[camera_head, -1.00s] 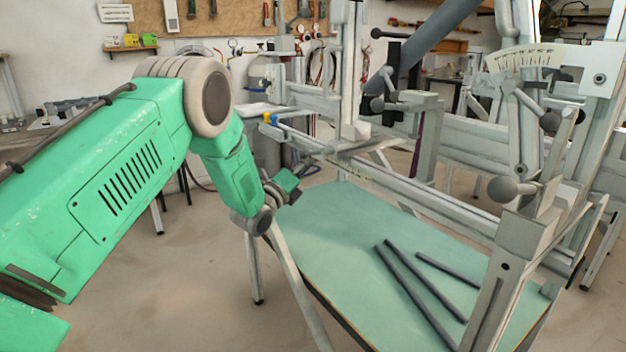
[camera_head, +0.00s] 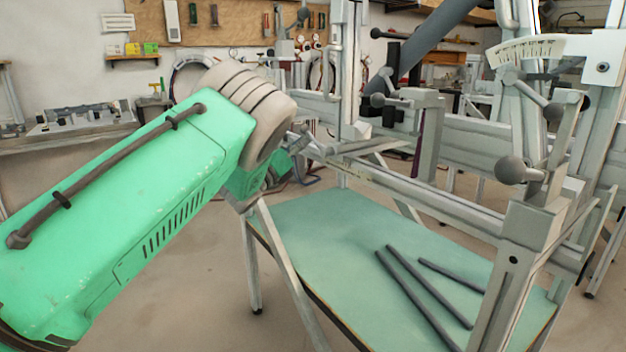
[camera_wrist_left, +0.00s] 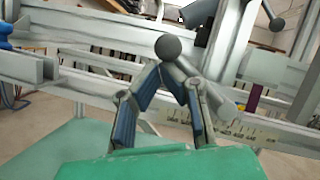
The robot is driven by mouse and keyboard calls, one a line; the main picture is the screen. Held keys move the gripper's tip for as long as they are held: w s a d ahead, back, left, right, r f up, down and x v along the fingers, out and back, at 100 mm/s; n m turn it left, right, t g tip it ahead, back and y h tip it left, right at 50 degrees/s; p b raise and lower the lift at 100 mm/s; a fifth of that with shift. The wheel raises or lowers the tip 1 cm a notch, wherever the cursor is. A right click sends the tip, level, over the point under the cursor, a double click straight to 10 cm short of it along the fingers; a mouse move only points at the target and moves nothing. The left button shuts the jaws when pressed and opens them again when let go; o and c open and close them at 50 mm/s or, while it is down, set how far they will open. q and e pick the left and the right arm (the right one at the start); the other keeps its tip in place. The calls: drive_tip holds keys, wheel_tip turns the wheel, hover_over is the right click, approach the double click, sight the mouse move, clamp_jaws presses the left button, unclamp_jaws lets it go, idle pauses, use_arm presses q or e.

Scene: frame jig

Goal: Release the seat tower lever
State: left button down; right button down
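A ball-ended lever (camera_head: 377,100) sticks out left from a short grey tower (camera_head: 430,125) on the frame jig; I take it as the seat tower lever. In the left wrist view a dark grey ball knob (camera_wrist_left: 168,47), probably the same one, shows just beyond my fingertips. My left gripper (camera_wrist_left: 161,72) has its fingertips drawn together below the knob. I cannot tell if they touch the lever. In the head view the left gripper (camera_head: 316,150) is partly hidden by my green arm, left of the tower. My right gripper is not in view.
A graduated rail (camera_head: 440,200) runs across the jig in front of the tower. Another ball lever (camera_head: 510,170) and a scale plate (camera_head: 525,52) stand at the right. A green table (camera_head: 340,240) below holds several dark tubes (camera_head: 428,290).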

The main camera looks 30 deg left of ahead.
use_arm(q)
drive_tip(key=shift+s+d+r, duration=0.1)
drive_tip(key=shift+r, duration=0.9)
drive_tip(key=s+a+f+b, duration=0.1)
drive_tip(key=s+a+f, duration=0.3)
drive_tip(key=s+f, duration=0.3)
drive_tip(key=shift+a+f, duration=0.25)
drive_tip(key=shift+f, duration=0.6)
